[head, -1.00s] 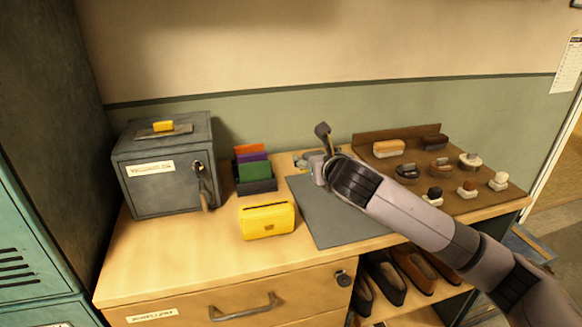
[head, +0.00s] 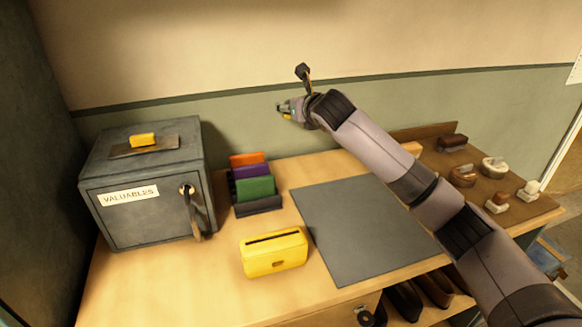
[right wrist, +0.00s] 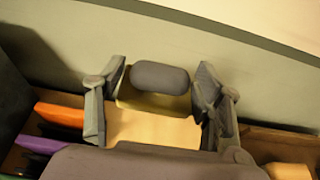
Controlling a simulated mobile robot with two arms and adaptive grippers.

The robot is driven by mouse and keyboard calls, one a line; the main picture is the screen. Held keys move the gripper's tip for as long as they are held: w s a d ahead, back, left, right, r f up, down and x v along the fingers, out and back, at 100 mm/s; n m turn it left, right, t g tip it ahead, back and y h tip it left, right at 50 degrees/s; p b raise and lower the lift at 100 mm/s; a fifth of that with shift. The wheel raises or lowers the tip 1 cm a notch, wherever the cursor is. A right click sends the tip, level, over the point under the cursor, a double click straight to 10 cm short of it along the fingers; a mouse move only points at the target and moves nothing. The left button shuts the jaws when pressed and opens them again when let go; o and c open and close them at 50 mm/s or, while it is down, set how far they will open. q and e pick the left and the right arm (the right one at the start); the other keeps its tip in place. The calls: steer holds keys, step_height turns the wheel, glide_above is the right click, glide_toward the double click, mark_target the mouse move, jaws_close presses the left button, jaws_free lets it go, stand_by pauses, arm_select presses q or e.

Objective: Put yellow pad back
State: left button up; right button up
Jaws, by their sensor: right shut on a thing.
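My right gripper (head: 290,109) is raised above the back of the worktop, in front of the wall. It is shut on a small pad; in the right wrist view the pad (right wrist: 160,77) shows a dark grey rounded face with a dull yellow part below it, between the two fingers (right wrist: 155,100). In the head view only a small yellow bit of it shows at the fingertips. Its underside is hidden. A brown board (head: 520,214) with several brushes and pads lies at the right, partly hidden by my arm. My left gripper is out of view.
A grey mat (head: 345,225) lies bare mid-worktop. Left of it are a yellow slotted box (head: 273,256) and a rack of coloured cards (head: 258,206). A grey valuables safe (head: 150,215) stands at the left, a yellow block (head: 143,140) on top. Shoes sit on a shelf below.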

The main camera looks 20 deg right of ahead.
step_height(320, 180, down, 9)
steer(key=s, duration=0.1)
glide_above(296, 177)
step_height(296, 177, down, 4)
steer(key=shift+r, duration=0.1)
step_height(296, 177, down, 2)
steer(key=shift+f+b, duration=0.1)
steer(key=shift+b, duration=0.2)
steer(key=shift+f, duration=0.35)
step_height(296, 177, down, 3)
steer(key=shift+r, duration=0.2)
steer(key=shift+f, duration=0.35)
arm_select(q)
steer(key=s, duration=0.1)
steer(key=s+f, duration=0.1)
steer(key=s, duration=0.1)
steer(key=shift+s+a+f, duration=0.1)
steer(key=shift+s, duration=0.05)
arm_select(e)
steer(key=shift+f, duration=0.1)
